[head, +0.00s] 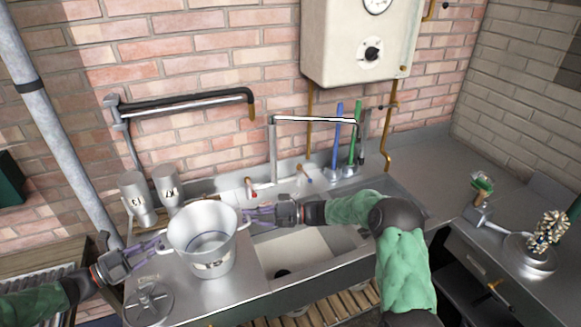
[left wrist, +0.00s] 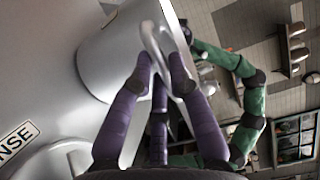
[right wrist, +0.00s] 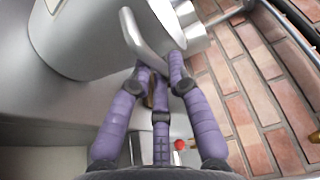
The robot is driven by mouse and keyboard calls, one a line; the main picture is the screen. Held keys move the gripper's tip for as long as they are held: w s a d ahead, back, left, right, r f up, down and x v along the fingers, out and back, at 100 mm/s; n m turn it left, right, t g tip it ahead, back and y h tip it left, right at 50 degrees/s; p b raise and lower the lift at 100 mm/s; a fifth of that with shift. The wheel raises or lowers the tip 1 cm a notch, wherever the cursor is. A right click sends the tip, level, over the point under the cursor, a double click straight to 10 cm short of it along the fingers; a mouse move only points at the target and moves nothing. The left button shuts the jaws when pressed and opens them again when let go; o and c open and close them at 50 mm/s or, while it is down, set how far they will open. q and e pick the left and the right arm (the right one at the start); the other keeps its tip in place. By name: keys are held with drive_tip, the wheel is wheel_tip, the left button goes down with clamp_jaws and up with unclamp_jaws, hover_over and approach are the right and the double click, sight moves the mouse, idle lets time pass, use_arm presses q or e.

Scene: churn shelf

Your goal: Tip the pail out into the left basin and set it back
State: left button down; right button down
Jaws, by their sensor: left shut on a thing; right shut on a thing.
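The metal pail (head: 203,258) is upright at the counter's left part, beside the basin (head: 318,240); I cannot tell whether its base touches the counter. Its inside looks plain grey, and I cannot tell if it holds liquid. My left gripper (head: 160,246) is shut on the pail's left handle, which shows in the left wrist view (left wrist: 153,40). My right gripper (head: 246,216) is shut on the right handle, seen in the right wrist view (right wrist: 140,40). The basin has a dark drain near its front left; my right arm hides part of the sink.
Two grey metal cans (head: 137,198) stand behind the pail. A lid-like disc (head: 150,304) lies in front of it at left. A tap (head: 273,150) rises behind the basin, with blue and green brushes (head: 337,140) nearby.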

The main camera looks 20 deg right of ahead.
idle(0.4)
use_arm(q)
drive_tip(key=c, duration=1.1)
unclamp_jaws()
use_arm(e)
drive_tip(key=c, duration=1.1)
unclamp_jaws()
use_arm(q)
drive_tip(key=o, duration=0.7)
drive_tip(key=shift+c, duration=0.2)
use_arm(e)
drive_tip(key=o, duration=0.7)
drive_tip(key=shift+c, duration=0.2)
use_arm(q)
drive_tip(key=shift+a, duration=0.15)
use_arm(e)
drive_tip(key=shift+d, duration=0.15)
